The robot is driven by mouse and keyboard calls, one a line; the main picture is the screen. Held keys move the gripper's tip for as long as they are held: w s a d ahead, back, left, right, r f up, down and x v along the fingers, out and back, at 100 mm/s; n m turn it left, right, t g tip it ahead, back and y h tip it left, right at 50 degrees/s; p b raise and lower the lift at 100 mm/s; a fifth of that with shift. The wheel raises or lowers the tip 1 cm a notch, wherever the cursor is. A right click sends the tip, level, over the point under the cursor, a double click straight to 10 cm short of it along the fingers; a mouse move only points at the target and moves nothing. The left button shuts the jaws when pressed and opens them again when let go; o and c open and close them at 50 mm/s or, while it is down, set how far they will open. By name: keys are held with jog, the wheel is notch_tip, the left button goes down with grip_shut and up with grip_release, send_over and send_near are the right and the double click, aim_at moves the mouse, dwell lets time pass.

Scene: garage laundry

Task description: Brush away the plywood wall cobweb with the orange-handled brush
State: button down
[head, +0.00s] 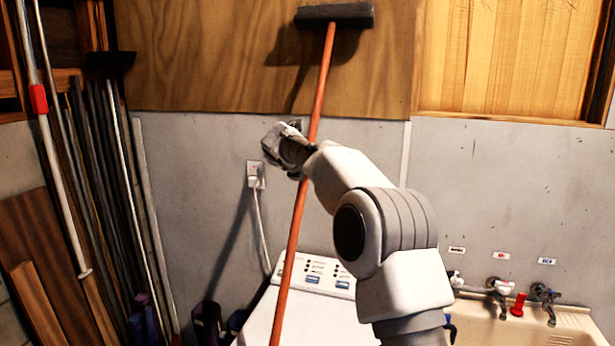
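The orange-handled brush (297,215) stands tilted in front of me, its long handle running from the bottom of the head view up to a wide dark brush head (335,14). The head is over the upper part of the plywood wall (215,60); I cannot tell whether it touches. My gripper (309,148) is at the handle's middle and appears shut on it; my wrist partly hides the fingers. I cannot make out a cobweb on the plywood around the brush head.
A white washing machine (262,318) stands below the brush. A sink (480,328) with taps is at the lower right. Poles and boards (100,170) lean at the left. A wall outlet (255,172) with a plugged cord is behind. A lighter wood panel (500,60) is at the upper right.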

jog(key=shift+w+d+r, duration=0.1)
jog(key=shift+w+d, duration=0.05)
jog(key=shift+w, duration=0.1)
jog(key=shift+w+a, duration=0.3)
jog(key=shift+a, duration=0.45)
dwell(0.5)
jog(key=shift+d, duration=0.15)
